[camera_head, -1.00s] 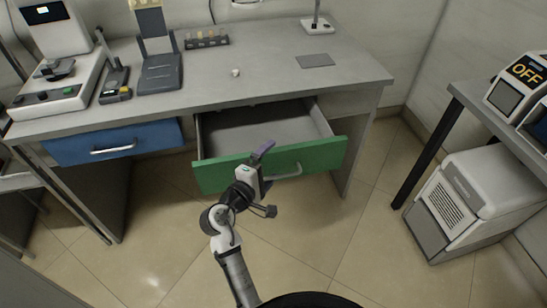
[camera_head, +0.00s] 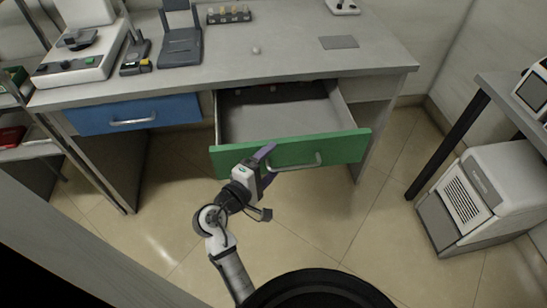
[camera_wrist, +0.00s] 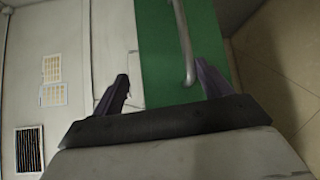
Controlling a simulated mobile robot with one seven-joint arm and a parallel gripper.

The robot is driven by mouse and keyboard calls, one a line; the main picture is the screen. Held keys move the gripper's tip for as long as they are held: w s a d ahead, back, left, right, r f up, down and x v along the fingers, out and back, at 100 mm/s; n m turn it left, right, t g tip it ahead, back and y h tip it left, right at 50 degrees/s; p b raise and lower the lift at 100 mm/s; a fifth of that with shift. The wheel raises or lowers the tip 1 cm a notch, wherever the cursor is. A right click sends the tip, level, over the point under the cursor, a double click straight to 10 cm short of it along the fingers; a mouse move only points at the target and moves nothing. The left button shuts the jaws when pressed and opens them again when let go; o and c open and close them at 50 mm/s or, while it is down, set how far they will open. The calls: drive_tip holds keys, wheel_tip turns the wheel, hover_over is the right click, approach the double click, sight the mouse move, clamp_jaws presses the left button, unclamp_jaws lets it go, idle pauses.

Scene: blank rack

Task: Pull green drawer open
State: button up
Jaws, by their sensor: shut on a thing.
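The green drawer (camera_head: 222,160) stands well out from the desk, with its empty grey inside showing in the head view. Its metal bar handle (camera_head: 318,160) is on the front; in the wrist view the handle (camera_wrist: 184,45) runs down between the fingers, nearer the right one. My gripper (camera_head: 266,152) is at the left end of the handle, in front of the green face, and is shut on it. In the wrist view my gripper (camera_wrist: 163,88) shows its two dark fingers on either side of the handle end. The exact contact is hard to see.
A blue drawer (camera_head: 170,112) is closed at the left of the desk (camera_head: 290,65). Instruments, a tube rack (camera_head: 229,16) and a small white thing (camera_head: 256,50) sit on the desk top. A white machine (camera_head: 485,195) stands under the right table. The floor in front is clear.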

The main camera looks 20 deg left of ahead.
drive_tip(key=shift+s+a+r, duration=0.2)
drive_tip(key=shift+s, duration=0.3)
drive_tip(key=shift+s+a+r, duration=0.2)
drive_tip(key=shift+s, duration=0.3)
drive_tip(key=shift+c, duration=0.6)
drive_tip(key=shift+s+a, duration=0.1)
drive_tip(key=shift+s, duration=0.55)
drive_tip(key=c, duration=0.7)
drive_tip(key=s, duration=0.1)
drive_tip(key=s+f, duration=0.1)
drive_tip(key=shift+s+a, duration=0.1)
drive_tip(key=shift+s, duration=0.3)
drive_tip(key=shift+c, duration=0.2)
drive_tip(key=shift+p, duration=0.35)
